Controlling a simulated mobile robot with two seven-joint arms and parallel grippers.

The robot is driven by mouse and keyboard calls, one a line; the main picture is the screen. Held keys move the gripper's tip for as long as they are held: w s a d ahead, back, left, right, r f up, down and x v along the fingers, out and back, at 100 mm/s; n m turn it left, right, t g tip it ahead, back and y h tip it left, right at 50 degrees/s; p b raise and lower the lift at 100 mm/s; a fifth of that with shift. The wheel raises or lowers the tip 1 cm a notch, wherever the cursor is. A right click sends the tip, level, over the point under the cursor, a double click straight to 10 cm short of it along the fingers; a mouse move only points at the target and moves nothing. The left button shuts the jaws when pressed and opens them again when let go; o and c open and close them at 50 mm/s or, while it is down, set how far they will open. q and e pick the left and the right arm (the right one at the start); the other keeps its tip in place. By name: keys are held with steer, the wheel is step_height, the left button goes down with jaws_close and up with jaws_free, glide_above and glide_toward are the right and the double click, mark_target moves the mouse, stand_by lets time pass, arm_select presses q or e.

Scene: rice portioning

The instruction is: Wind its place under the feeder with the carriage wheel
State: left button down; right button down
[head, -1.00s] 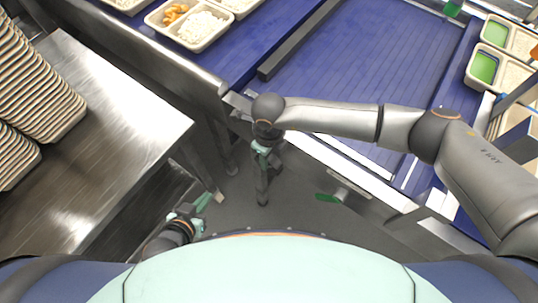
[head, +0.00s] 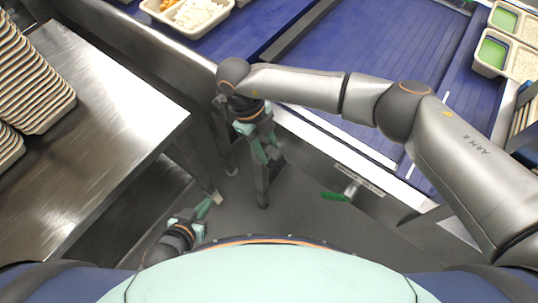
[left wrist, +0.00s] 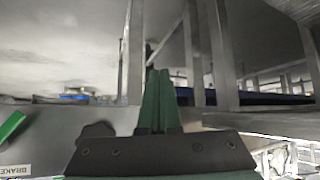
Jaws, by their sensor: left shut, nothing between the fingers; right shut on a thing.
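My right arm reaches in from the right over the blue conveyor, and its gripper (head: 262,153) points down beside the conveyor's near side. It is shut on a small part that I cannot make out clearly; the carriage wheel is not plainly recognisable. My left gripper (head: 205,208) is low at the lower left, near the steel table's leg. In the left wrist view its green fingers (left wrist: 160,78) are closed together with nothing between them. A dark knob (left wrist: 97,131) shows beside them there. I cannot pick out the feeder.
A green lever (head: 335,196) sits below the conveyor edge. A green handle (left wrist: 11,125) by a "BRAKE" label shows in the left wrist view. The blue conveyor (head: 365,50) carries a tray (head: 203,32) of food. Stacked trays (head: 35,85) stand on the steel table (head: 110,90).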

steer(key=shift+w+a+f+g+h+b, duration=0.15)
steer(key=shift+f+g+h+b, duration=0.25)
steer(key=shift+b, duration=0.7)
steer(key=shift+r+h+b, duration=0.15)
steer(key=shift+h+b, duration=0.15)
steer(key=shift+b, duration=0.35)
steer(key=shift+r, duration=0.2)
steer(key=c, duration=1)
jaws_free()
steer(key=shift+o, duration=1)
arm_select(q)
steer(key=d+f, duration=0.1)
steer(key=w+d+f, duration=0.1)
steer(key=shift+w+d+f+h, duration=0.1)
steer(key=shift+d+f+h, duration=0.05)
steer(key=shift+f+h, duration=0.2)
arm_select(e)
steer(key=shift+r, duration=0.1)
